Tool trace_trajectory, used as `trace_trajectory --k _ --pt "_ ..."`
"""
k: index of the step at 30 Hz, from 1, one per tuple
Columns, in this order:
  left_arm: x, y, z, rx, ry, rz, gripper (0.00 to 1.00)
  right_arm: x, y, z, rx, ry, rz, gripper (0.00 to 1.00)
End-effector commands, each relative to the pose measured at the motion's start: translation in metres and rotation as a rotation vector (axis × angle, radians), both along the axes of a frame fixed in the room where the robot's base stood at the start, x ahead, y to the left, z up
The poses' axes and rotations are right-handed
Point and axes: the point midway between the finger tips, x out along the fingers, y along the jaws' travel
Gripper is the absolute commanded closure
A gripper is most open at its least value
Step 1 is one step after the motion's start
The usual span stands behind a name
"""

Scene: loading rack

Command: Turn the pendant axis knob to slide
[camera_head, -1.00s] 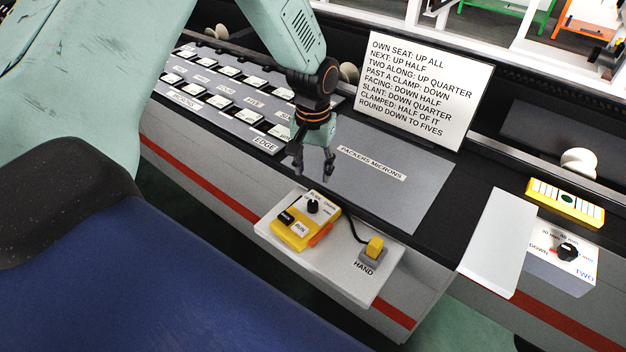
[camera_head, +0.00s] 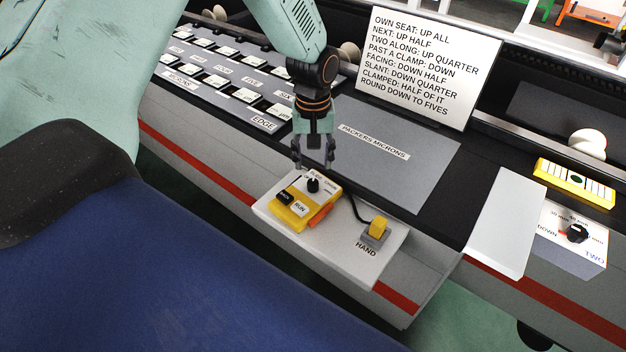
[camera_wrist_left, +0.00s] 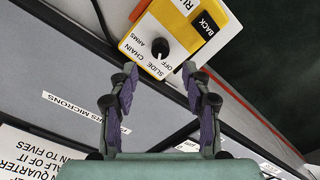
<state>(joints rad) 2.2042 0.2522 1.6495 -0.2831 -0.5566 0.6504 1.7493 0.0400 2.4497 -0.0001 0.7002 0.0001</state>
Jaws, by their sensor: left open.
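The yellow pendant (camera_head: 290,212) lies on a pale shelf at the front of the rack, with RUN and BACK buttons. Its black axis knob (camera_head: 313,185) stands at its far end. In the left wrist view the knob (camera_wrist_left: 160,47) is ringed by the labels ARMS, CHAIN, SLIDE and OFF. Its pointer seems to face the SLIDE and OFF side, but I cannot tell which label. My left gripper (camera_head: 314,167) is open and empty, just above and beyond the knob. In the left wrist view its fingertips (camera_wrist_left: 158,75) stand apart, short of the knob. My right gripper is not in view.
A grey block with a yellow HAND switch (camera_head: 377,228) sits right of the pendant, joined by a black cable. The shelf (camera_head: 340,250) is otherwise bare. A text sign (camera_head: 427,65) stands behind. A box with another knob (camera_head: 570,241) is at the right.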

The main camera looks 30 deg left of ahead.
Motion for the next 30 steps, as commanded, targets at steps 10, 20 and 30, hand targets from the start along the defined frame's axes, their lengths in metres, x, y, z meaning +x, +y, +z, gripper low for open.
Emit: trace_trajectory --k 10,20,30 --pt "-0.001 0.000 -0.052 0.001 0.002 -0.004 0.52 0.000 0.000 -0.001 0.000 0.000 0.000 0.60" --pt "-0.001 0.000 -0.067 0.000 0.000 -0.003 0.52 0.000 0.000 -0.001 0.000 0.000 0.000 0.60" --pt "-0.001 0.000 -0.067 0.001 0.001 -0.004 0.68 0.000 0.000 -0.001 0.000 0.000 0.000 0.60"
